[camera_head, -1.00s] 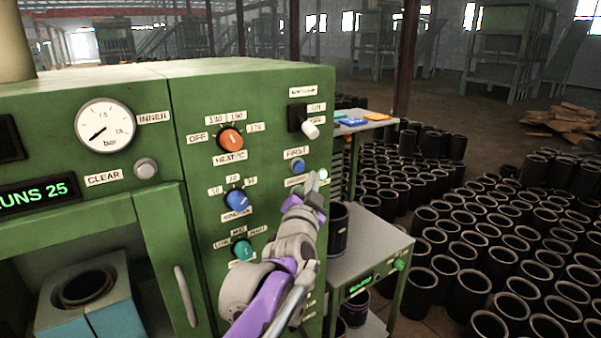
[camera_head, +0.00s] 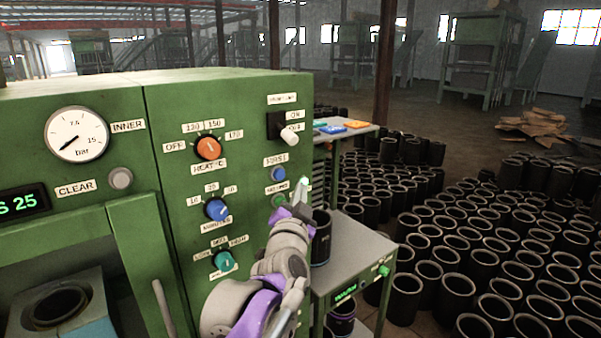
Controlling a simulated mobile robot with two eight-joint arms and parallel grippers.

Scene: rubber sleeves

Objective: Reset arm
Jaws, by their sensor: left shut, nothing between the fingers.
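My left gripper (camera_head: 303,190) is in front of the right part of the green machine's panel (camera_head: 200,120), with its fingers pointing up. It is shut and holds nothing. Its purple and grey arm comes up from the bottom of the view. The fingertips are just right of a green button (camera_head: 278,200) and below a blue button (camera_head: 278,174); I cannot tell whether they touch the panel. My right gripper is not in view.
The panel carries an orange knob (camera_head: 208,148), a blue knob (camera_head: 215,208), a teal knob (camera_head: 223,261), a white-handled switch (camera_head: 289,136) and a gauge (camera_head: 77,135). A black sleeve (camera_head: 320,240) stands on a grey side table (camera_head: 362,252). Many sleeves (camera_head: 455,290) cover the floor at right.

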